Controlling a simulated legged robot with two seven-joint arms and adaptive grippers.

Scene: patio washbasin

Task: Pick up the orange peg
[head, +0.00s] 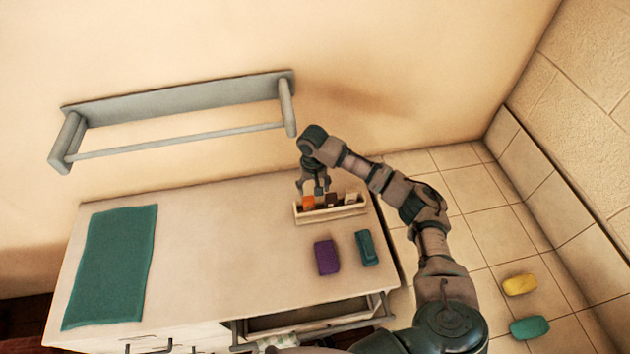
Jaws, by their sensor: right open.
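The orange peg (308,202) stands in a small light wooden tray (325,216) at the back right of the counter. My right gripper (314,190) points down just above the tray, with its fingertips close to the top of the orange peg. It is open. I cannot tell whether the fingers touch the peg or are on both sides of it. A dark brown peg (331,200) stands beside the orange one in the same tray. My left gripper does not show.
A purple block (326,257) and a teal block (366,247) lie in front of the tray. A green cloth (110,267) covers the counter's left. An open drawer (310,316) juts out in front. A towel rail (180,139) hangs on the wall behind. The counter's middle is clear.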

